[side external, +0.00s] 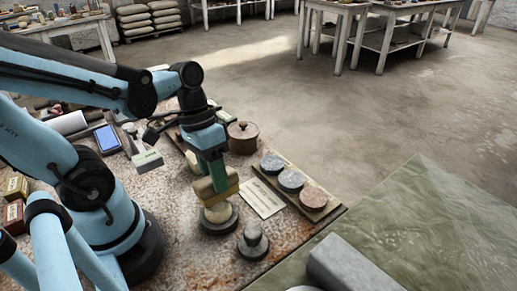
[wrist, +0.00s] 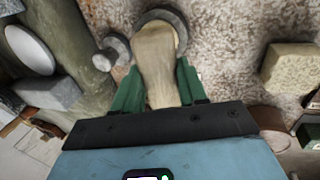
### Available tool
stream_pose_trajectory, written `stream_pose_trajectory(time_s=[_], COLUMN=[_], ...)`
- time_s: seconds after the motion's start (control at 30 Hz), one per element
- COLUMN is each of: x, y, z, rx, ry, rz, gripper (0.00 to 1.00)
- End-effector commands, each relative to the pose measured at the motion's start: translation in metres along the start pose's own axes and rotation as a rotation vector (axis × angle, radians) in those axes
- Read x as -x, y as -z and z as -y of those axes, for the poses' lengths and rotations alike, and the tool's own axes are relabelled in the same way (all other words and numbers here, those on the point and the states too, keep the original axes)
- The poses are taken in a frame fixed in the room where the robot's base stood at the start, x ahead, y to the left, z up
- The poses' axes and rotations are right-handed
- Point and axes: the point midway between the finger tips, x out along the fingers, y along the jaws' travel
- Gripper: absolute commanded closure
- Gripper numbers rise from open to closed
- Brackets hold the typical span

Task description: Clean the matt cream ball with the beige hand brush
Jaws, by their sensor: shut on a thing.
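My gripper (side external: 211,168) has green fingers and is shut on the beige hand brush (side external: 217,190). In the wrist view the brush (wrist: 157,65) lies between the green fingers (wrist: 157,90). The matt cream ball (side external: 217,212) sits in a dark round stand (side external: 224,226), directly under the brush. The brush appears to be on or very close to the ball's top; I cannot tell whether they touch. In the wrist view the brush hides most or all of the ball, and the stand's rim (wrist: 181,30) shows around the brush's far end.
A small grey ball (side external: 252,233) on its own dark stand is close by at the front right. A board with several round stone pieces (side external: 291,180), a white card (side external: 262,198) and a brown lidded pot (side external: 243,136) stand to the right and behind. A beige block (wrist: 289,66) lies nearby.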

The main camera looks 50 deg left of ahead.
Motion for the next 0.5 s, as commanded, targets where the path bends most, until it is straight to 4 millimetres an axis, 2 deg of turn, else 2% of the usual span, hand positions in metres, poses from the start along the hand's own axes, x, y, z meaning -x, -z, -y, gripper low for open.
stream_pose_trajectory(time_s=[0.17, 0.5], x=[-0.0008, -0.0006], y=[0.0089, 0.0091], z=[0.0000, 0.0000], rx=[0.000, 0.000], ry=[0.000, 0.000], rz=[0.000, -0.002], gripper=[1.00, 1.00])
